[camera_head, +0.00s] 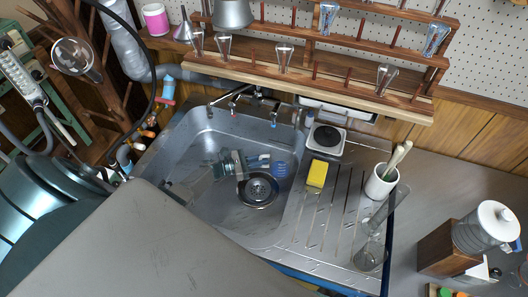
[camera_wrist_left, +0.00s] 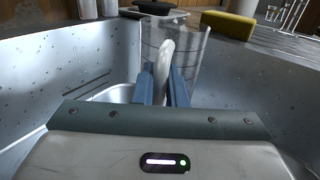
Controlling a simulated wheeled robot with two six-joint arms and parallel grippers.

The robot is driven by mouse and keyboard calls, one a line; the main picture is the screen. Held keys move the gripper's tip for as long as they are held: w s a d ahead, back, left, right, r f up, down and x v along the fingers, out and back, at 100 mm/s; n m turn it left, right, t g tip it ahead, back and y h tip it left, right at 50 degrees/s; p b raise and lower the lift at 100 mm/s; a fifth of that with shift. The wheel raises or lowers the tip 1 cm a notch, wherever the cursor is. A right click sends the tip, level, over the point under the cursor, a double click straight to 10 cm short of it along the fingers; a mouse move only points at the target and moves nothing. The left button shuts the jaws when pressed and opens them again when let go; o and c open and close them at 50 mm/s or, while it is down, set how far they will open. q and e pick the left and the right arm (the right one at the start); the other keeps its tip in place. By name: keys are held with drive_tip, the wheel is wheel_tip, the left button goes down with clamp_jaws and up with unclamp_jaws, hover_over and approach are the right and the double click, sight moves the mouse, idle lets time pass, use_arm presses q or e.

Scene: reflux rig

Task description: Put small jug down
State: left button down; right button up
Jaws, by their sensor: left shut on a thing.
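The small jug shows in the wrist view as a clear, see-through body (camera_wrist_left: 190,57) with a pale handle (camera_wrist_left: 164,62). My left gripper (camera_wrist_left: 162,88) is shut on this handle, one blue finger on each side. In the head view the gripper (camera_head: 262,163) is inside the sink basin, and the bluish jug (camera_head: 284,165) is just right of its fingertips, close to the drain. The jug looks roughly upright in the wrist view. I cannot tell whether its base touches the sink floor. My right gripper is not in view.
The metal sink (camera_head: 205,205) has a drain (camera_head: 258,189) and a ribbed drainboard (camera_head: 318,225) on its right. A yellow sponge (camera_head: 317,174), a white pot with tools (camera_head: 381,183) and clear glassware (camera_head: 370,252) stand there. Taps (camera_head: 236,97) and a wooden glassware rack (camera_head: 300,75) are behind.

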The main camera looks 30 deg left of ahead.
use_arm(q)
drive_tip(key=shift+w+d+f+b, duration=0.1)
drive_tip(key=shift+f+b, duration=0.2)
drive_tip(key=shift+f, duration=0.8)
wheel_tip(320, 180, down, 3)
drive_tip(key=b, duration=0.2)
drive_tip(key=shift+f+b, duration=0.15)
drive_tip(key=shift+b, duration=0.15)
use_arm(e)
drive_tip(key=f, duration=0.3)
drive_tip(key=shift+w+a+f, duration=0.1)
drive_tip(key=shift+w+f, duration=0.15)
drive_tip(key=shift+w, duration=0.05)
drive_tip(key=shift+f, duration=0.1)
use_arm(q)
drive_tip(key=c, duration=1.5)
unclamp_jaws()
